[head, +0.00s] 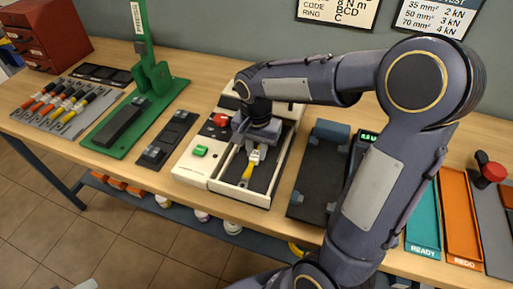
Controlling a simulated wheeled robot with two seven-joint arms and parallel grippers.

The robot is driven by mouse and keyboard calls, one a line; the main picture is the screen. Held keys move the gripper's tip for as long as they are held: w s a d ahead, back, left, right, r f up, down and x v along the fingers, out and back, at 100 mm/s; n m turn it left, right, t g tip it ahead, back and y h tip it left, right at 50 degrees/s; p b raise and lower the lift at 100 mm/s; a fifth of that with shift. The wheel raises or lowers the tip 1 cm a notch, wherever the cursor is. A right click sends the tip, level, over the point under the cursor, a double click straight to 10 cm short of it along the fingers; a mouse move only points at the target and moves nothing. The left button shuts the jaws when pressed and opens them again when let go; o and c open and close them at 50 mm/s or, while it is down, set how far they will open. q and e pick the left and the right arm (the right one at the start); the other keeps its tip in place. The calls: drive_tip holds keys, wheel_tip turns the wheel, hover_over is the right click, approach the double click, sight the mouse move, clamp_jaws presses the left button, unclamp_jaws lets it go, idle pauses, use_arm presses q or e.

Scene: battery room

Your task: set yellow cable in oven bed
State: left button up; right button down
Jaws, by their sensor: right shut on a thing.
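The yellow cable (247,172) lies along the dark bed of the oven, with a pale end piece close to the gripper. My right gripper (256,145) points down over the bed and is shut on the cable's far end. The oven (195,172) is a cream box with a red button (221,120) and a green button (201,151) left of its bed (262,180). My right arm hides part of the oven's back. I cannot tell whether the cable rests on the bed floor. My left gripper is not in view.
A grey rack (38,118) with several coloured cables lies at the left, beside a green press (147,75). A black fixture (167,138) stands left of the oven, a dark one (318,170) right. Teal (424,225) and orange (460,220) trays lie at the right.

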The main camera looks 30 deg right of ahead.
drive_tip(key=shift+f, duration=0.35)
drive_tip(key=c, duration=1.2)
unclamp_jaws()
drive_tip(key=shift+o, duration=0.2)
drive_tip(key=shift+r, duration=0.15)
wheel_tip(320, 180, up, 8)
drive_tip(key=shift+f, duration=0.15)
drive_tip(key=shift+f, duration=0.1)
